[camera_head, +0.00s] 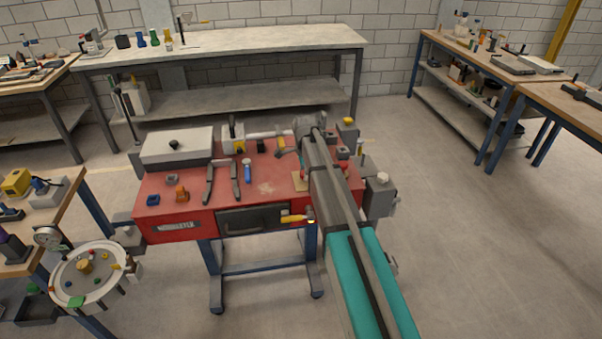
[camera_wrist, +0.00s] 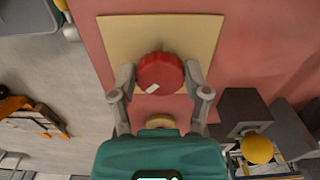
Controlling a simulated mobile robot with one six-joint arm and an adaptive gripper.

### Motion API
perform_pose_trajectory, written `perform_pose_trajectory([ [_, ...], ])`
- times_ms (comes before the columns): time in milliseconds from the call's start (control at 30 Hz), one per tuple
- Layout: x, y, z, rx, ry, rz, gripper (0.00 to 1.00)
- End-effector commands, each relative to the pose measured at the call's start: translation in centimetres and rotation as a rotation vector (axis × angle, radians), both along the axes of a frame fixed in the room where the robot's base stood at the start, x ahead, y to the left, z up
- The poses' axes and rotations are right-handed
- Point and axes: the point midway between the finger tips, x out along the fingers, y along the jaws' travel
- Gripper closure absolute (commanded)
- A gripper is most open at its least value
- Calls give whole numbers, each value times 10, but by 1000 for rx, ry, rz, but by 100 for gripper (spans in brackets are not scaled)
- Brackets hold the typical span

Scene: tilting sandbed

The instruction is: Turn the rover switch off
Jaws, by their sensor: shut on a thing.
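A round red knob (camera_wrist: 160,73) with a small white mark sits over a tan plate (camera_wrist: 115,35) on a red surface in the wrist view. No label shows, so I cannot tell for sure that it is the rover switch. My gripper (camera_wrist: 160,79) has one finger on each side of the knob and is shut on it. The tan plate also shows in part in the head view (camera_head: 298,182), beside my arm. My arm hides the knob and the fingertips there.
The red bench (camera_head: 265,190) carries a grey-white box (camera_head: 177,146), dark tongs (camera_head: 210,183), a blue-handled tool (camera_head: 247,172) and other small parts. A dark block (camera_wrist: 243,108) and a yellow knob (camera_wrist: 257,149) stand right of my gripper in the wrist view. Open floor lies right of the bench.

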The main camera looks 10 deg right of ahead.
Motion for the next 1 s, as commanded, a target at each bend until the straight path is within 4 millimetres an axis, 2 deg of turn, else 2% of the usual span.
perform_pose_trajectory([
  [33, 0, -6, 0, -12, -1, 13, 87],
  [367, 1, -8, 0, -15, -1, 218, 87],
  [1000, 2, -8, 0, -16, -4, 818, 87],
])
